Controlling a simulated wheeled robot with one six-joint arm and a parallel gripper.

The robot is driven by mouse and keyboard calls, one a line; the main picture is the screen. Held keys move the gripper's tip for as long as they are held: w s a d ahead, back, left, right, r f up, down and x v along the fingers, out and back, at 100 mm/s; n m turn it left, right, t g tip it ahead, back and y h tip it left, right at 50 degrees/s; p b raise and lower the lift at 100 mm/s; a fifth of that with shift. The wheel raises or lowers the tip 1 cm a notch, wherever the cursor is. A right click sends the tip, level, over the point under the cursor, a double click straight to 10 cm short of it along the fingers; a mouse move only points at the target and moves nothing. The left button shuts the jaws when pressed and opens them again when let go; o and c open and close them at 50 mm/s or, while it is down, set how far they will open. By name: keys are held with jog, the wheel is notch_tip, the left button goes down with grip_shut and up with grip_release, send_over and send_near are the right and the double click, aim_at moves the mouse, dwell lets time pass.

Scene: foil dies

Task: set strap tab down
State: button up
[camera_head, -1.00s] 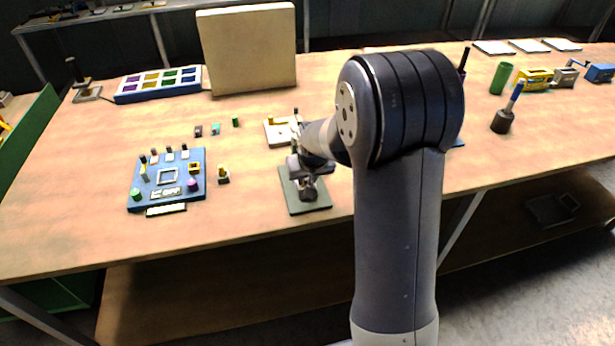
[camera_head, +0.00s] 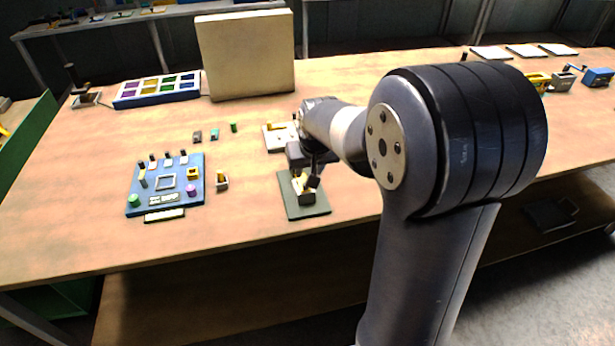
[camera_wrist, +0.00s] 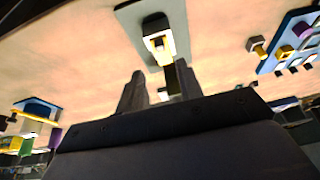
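A grey-green plate (camera_head: 310,211) lies on the bench and bears a small fixture (camera_head: 306,199) with a dark block and yellow parts. In the wrist view the fixture (camera_wrist: 158,38) shows black, white and yellow on the plate (camera_wrist: 130,14). A narrow yellow-and-dark strip (camera_wrist: 170,76), possibly the strap tab, runs from it towards my gripper. My gripper (camera_wrist: 160,88) has its fingers apart, with the strip between them in the picture, nearer the right finger. I see no clear grip on it. In the head view my gripper (camera_head: 315,178) is just above the fixture, partly hiding it.
A blue panel (camera_head: 180,204) with small parts stands left of the plate, with a small yellow-topped piece (camera_head: 222,180) between. A white base (camera_head: 271,138) lies behind. A compartment tray (camera_head: 128,102) and a tall beige board (camera_head: 245,55) stand at the back. The front-left bench is clear.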

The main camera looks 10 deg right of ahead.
jog(key=v, duration=0.3)
jog(key=shift+s+r, duration=0.1)
jog(key=shift+r, duration=0.2)
